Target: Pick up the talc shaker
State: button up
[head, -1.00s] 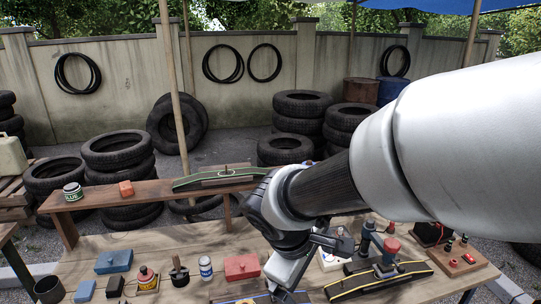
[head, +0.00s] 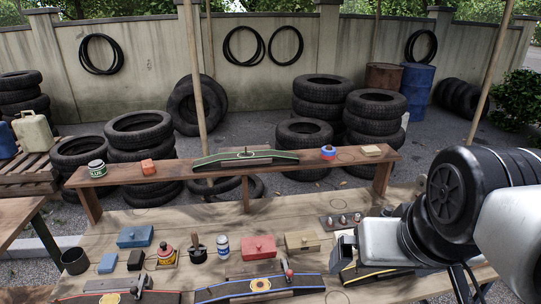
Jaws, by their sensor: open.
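A small white-and-blue can (head: 222,246), which looks like the talc shaker, stands upright on the wooden bench in the head view. Its label is too small to read. It stands between a dark pot with a handle (head: 197,249) and a red box (head: 259,248). My gripper (head: 342,248) is at the right, well apart from the can and above the bench. It is open, and I see nothing held in it. Its fingers are partly hidden by its own silver body.
A raised plank shelf (head: 130,175) at the back carries a glue tin (head: 97,168) and a green-edged rack.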

aim_at(222, 241)
jog(key=k+u, duration=0.1)
jog(key=u, duration=0.8)
jog(key=i, duration=0.1)
jog(key=k, duration=0.1)
jog(key=j+z, duration=0.8)
jog(key=j+u, duration=0.1)
jog(key=j, duration=0.15)
jog(key=z, duration=0.3)
